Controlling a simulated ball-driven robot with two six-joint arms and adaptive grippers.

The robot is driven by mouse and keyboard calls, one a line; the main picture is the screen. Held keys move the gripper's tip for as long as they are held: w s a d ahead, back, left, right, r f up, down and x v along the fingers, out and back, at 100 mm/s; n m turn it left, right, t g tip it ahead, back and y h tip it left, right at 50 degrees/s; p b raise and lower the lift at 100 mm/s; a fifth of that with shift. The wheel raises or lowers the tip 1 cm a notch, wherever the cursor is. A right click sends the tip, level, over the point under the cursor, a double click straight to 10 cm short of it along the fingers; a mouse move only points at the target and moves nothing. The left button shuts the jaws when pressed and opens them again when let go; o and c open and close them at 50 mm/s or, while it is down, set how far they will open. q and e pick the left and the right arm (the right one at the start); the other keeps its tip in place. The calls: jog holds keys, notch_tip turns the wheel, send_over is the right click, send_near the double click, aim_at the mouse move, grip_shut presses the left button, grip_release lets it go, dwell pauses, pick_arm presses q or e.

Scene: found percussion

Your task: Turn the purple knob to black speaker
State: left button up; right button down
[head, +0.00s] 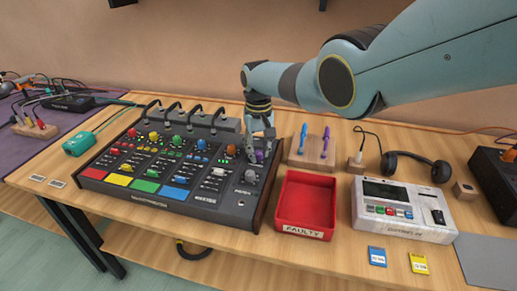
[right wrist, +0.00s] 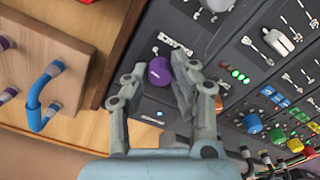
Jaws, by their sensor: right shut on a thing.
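The purple knob (right wrist: 159,71) is on the right side of the black mixing console (head: 95,184). It also shows in the head view (head: 259,155), partly behind the fingers. My right gripper (right wrist: 152,88) comes down over the console, with its fingers on either side of the knob and shut on it. In the head view my right gripper (head: 257,143) is at the console's back right. White marks beside the knob are too small to read. I cannot tell which thing or mark is the black speaker. My left gripper is not in view.
An orange knob (head: 231,150) and a grey knob (head: 250,176) are close to the gripper. A wooden block (head: 297,159) with blue and purple handles stands right of the console. A red tray (head: 305,203), a pale recorder (head: 370,220) and headphones (head: 440,172) are further right.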

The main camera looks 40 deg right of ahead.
aim_at(259, 152)
jog(key=m, duration=0.6)
jog(key=shift+m, duration=0.3)
dwell(0.4)
jog(key=c, duration=1.1)
grip_release()
jog(key=shift+r, duration=0.1)
notch_tip(259, 152, up, 12)
